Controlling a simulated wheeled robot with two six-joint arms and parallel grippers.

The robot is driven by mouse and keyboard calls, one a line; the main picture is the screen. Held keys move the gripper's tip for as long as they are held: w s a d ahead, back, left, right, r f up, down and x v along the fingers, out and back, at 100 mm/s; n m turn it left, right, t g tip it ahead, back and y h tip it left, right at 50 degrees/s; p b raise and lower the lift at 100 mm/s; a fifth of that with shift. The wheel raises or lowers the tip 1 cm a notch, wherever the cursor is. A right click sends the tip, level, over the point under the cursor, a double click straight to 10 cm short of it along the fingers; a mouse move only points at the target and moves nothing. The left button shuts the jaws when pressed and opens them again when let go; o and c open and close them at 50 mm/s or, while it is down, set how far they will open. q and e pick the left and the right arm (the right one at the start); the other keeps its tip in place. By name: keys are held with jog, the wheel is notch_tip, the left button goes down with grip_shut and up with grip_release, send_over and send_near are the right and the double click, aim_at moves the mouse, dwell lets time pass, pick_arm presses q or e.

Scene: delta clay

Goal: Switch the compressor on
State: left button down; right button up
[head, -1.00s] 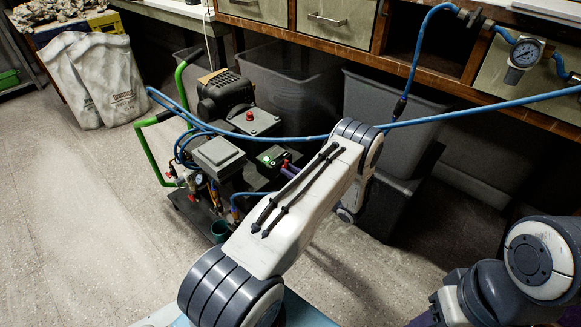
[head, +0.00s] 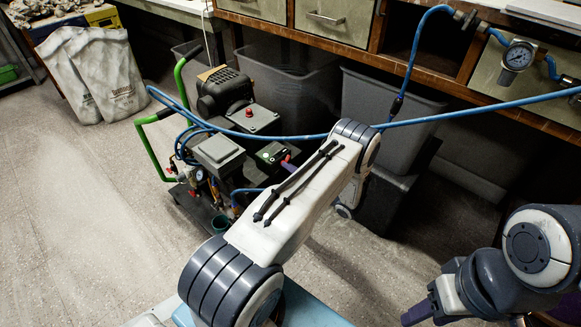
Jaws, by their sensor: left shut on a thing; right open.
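The compressor (head: 253,120) stands on a dark cart with green handles, left of centre. It has a black motor, grey boxes and a red button on top. A small green-topped switch box (head: 271,153) sits at its right side. My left arm crosses in front of it. A purple part of my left gripper (head: 289,164) shows at the right edge of the switch box, shut on a part there; the fingertips and the gripped part are mostly hidden. My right gripper (head: 417,313) is open at the bottom right, only partly visible, away from everything.
A pressure gauge (head: 518,55) hangs at the bench front. Grey bins (head: 290,90) stand under the bench behind. Pale sacks (head: 95,75) lean at the far left. The floor at left is clear.

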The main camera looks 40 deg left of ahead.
dwell(0.3)
pick_arm(q)
jog(key=c, duration=0.9)
grip_release()
jog(key=shift+a, duration=0.1)
jog(key=d, duration=0.3)
jog(key=d+p, duration=0.1)
jog(key=d, duration=0.3)
jog(key=d+p, duration=0.1)
jog(key=d, duration=0.2)
jog(key=shift+s+d, duration=0.25)
jog(key=shift+s, duration=0.15)
